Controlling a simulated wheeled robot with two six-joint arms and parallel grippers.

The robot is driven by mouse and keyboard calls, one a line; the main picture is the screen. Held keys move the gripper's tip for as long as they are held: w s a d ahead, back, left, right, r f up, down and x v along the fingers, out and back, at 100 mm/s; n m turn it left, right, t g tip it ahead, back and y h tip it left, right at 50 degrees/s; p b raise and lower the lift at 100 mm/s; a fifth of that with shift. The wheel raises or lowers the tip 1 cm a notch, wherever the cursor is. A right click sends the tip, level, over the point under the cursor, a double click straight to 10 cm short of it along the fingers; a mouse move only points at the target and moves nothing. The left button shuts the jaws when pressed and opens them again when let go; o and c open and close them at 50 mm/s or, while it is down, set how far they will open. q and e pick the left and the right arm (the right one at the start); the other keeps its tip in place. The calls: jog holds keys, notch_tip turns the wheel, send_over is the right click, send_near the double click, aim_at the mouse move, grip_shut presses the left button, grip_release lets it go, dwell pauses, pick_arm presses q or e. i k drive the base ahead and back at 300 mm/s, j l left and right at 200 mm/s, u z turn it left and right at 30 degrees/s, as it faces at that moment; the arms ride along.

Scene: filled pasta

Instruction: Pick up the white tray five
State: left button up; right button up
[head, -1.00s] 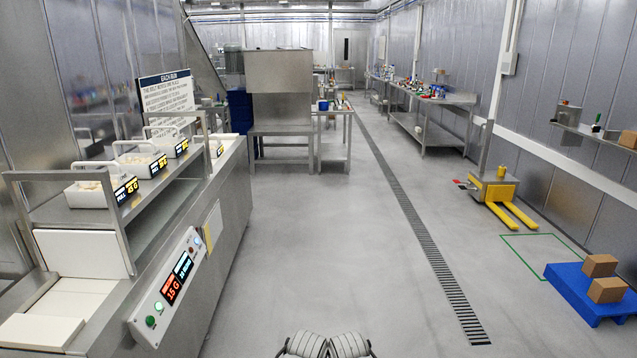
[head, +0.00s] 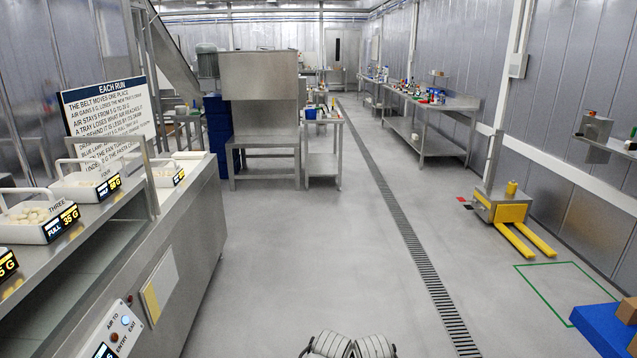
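A row of white trays with handles stands on the upper shelf of the steel machine at the left in the head view. The tray marked THREE (head: 30,222) holds pale pasta pieces, and the tray marked FOUR (head: 84,186) is behind it. A further white tray (head: 164,170) stands beyond, partly hidden by a steel post; its place in the row fits tray five, but its number is too small to read. My grippers are not visible; only grey ribbed parts of mine show at the bottom edge.
The steel machine (head: 192,262) with a control panel borders the left side. A sign (head: 108,112) stands behind the trays. A steel bench (head: 265,160) is ahead. Open floor lies in the middle. A yellow pallet truck (head: 508,212) and a blue pallet (head: 600,325) are at right.

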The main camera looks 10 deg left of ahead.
aim_at(161, 171)
jog(key=i+u, duration=0.2)
jog(key=i, duration=0.35)
jog(key=i+l+u, duration=0.2)
jog(key=i, duration=0.3)
jog(key=i+l+u, duration=0.2)
jog(key=i, duration=0.35)
jog(key=i+l+u, duration=1.2)
jog(key=i+l, duration=0.1)
jog(key=i, duration=1.1)
